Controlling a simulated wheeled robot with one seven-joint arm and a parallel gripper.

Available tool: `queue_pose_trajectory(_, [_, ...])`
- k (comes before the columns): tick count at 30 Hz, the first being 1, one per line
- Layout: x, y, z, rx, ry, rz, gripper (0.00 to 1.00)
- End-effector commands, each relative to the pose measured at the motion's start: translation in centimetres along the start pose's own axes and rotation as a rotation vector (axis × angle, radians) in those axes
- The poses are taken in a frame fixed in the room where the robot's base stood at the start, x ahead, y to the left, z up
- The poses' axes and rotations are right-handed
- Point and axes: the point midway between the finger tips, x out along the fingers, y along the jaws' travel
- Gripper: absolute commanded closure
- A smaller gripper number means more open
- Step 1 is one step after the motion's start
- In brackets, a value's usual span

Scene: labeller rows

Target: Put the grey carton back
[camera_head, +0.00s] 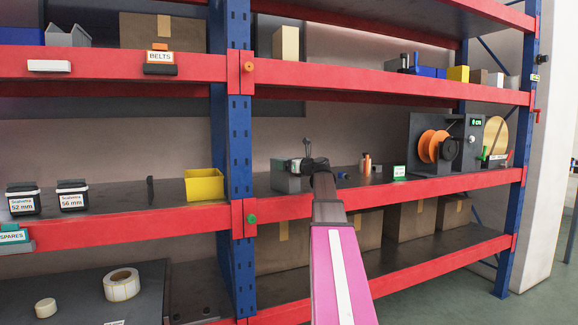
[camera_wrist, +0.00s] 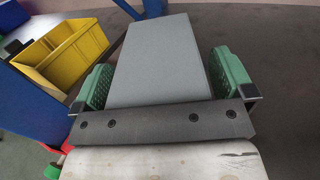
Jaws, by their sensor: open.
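The grey carton (camera_wrist: 160,50) fills the middle of the wrist view, a plain flat-faced box on the dark shelf. The open green-padded fingers of my gripper (camera_wrist: 163,84) stand on either side of it.
A yellow bin (camera_head: 204,185) stands left of the blue rack post (camera_head: 239,150); the bin also shows in the wrist view (camera_wrist: 65,55). Small bottles (camera_head: 367,163) and a device with orange spools (camera_head: 430,147) stand to the right on the same shelf (camera_head: 345,186).

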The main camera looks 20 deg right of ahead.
Motion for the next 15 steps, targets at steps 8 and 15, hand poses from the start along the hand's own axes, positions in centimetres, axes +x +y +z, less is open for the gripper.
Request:
queue_pose_trajectory(8, [-3.7, 0.1, 0.1, 0.000, -0.001, -0.002, 0.00])
queue_pose_trajectory(15, [-8.5, 0.2, 0.0, 0.000, 0.000, -0.001, 0.00])
